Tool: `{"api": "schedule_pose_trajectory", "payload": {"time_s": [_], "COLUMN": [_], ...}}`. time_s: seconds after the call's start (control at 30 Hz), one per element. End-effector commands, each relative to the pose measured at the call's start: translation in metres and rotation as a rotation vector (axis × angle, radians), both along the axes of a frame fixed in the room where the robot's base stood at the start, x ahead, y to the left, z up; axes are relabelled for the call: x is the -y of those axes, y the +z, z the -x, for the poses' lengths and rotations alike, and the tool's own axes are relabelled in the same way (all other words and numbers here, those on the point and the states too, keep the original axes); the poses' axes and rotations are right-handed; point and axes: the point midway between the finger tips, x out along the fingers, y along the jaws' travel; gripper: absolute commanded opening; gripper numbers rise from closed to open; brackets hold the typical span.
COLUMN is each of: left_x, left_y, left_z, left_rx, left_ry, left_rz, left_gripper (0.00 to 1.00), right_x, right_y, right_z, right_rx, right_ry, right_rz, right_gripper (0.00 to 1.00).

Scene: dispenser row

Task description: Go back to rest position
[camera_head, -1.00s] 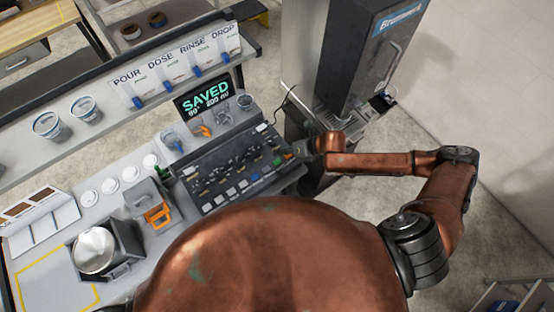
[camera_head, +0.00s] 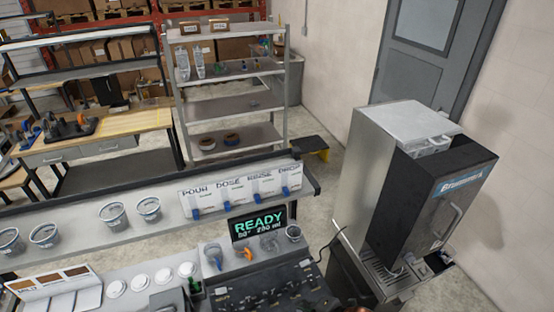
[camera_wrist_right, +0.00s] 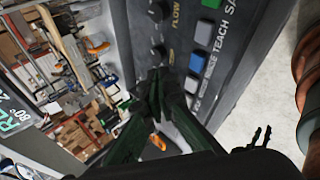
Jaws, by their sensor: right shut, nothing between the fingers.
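My right gripper (camera_wrist_right: 158,82) shows in the right wrist view with its dark green fingers together and nothing between them. It is just above the dark control panel (camera_wrist_right: 175,35), near a knob and a column of buttons. A blue button (camera_wrist_right: 203,33) and the word TEACH are close by. In the head view the panel (camera_head: 262,292) is at the bottom edge, and the right gripper is hardly visible there. The display (camera_head: 262,224) reads READY. My left gripper is in neither view.
A tall dark dispenser (camera_head: 425,205) stands to the right of the counter. Cups (camera_head: 112,214) and a label board (camera_head: 240,190) sit on the raised shelf. A metal rack (camera_head: 232,105) and a workbench (camera_head: 105,135) stand behind. Floor between them is free.

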Motion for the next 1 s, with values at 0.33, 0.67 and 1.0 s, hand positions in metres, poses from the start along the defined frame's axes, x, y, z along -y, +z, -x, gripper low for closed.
{"api": "schedule_pose_trajectory", "payload": {"time_s": [0.33,0.67,1.0], "left_x": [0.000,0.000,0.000], "left_y": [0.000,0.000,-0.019], "left_z": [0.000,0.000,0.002], "left_rx": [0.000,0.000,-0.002], "left_ry": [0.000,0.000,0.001], "left_rz": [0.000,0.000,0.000], "left_gripper": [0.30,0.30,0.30], "right_x": [0.153,0.241,0.264], "right_y": [-0.015,-0.036,-0.108], "right_z": [0.077,0.171,0.196], "right_rx": [-0.550,-0.698,-0.740], "right_ry": [-1.242,-1.863,-2.065], "right_rz": [-0.450,-0.597,-0.614], "right_gripper": [0.00,0.00,0.00]}}
